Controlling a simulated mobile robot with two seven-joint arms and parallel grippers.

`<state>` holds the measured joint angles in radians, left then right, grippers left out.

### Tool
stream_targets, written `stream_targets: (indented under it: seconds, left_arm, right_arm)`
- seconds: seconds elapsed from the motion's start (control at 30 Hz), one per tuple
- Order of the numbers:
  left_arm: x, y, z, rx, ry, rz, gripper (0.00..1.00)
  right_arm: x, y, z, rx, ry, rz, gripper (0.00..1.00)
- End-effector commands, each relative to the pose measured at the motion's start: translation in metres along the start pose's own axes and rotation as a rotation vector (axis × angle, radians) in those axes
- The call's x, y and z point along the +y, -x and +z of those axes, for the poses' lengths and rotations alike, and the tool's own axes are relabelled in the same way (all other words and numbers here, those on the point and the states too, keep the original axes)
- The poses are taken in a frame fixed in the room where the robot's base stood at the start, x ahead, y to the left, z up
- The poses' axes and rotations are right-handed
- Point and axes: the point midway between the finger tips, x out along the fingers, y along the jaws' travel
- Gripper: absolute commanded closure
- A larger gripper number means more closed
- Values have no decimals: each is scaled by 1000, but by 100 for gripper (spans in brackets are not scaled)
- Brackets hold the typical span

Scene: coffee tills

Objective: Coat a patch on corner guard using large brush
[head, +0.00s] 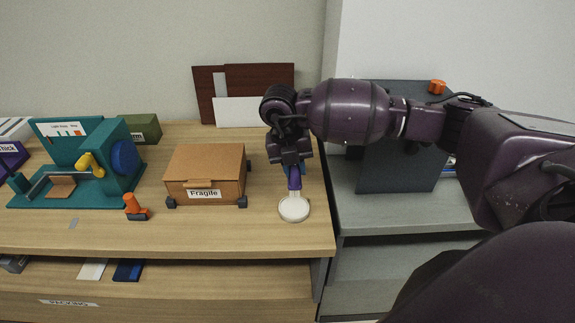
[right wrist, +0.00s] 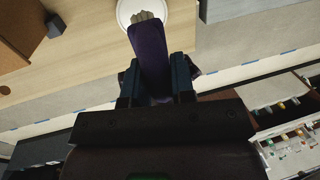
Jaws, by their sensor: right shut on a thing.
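My right gripper (head: 293,168) is shut on the brush's purple handle (head: 294,181), above the right end of the wooden counter. In the right wrist view the brush (right wrist: 150,50) stands out between the fingers (right wrist: 158,82), its pale bristles (right wrist: 146,16) in front of a round white dish (right wrist: 128,10). In the head view the bristle end overlaps the dish (head: 293,209); I cannot tell if they touch. A brown "Fragile" box (head: 205,170) left of the gripper has dark corner guards (head: 171,202) at its lower corners. One guard (right wrist: 55,25) shows in the wrist view. My left gripper is out of view.
A teal machine (head: 88,160) with a blue wheel stands at the left, beside an orange tool (head: 135,207). Dark red boards (head: 255,78) lean on the wall. A dark cabinet (head: 400,165) stands right of the counter. The counter's front strip is mostly clear.

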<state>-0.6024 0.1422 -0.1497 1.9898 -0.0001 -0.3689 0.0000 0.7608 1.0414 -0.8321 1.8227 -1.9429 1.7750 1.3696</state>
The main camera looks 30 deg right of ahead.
Motion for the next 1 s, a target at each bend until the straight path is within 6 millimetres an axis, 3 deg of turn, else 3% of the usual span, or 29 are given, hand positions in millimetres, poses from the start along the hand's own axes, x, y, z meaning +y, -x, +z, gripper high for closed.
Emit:
stream_targets:
  seconds: [0.33,0.8,1.0]
  left_arm:
    - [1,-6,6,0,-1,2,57]
    - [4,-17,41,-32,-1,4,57]
    - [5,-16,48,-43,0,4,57]
  right_arm:
    - [2,-13,0,1,0,0,95]
    - [10,-55,0,2,1,-1,95]
    - [11,-60,0,0,0,0,95]
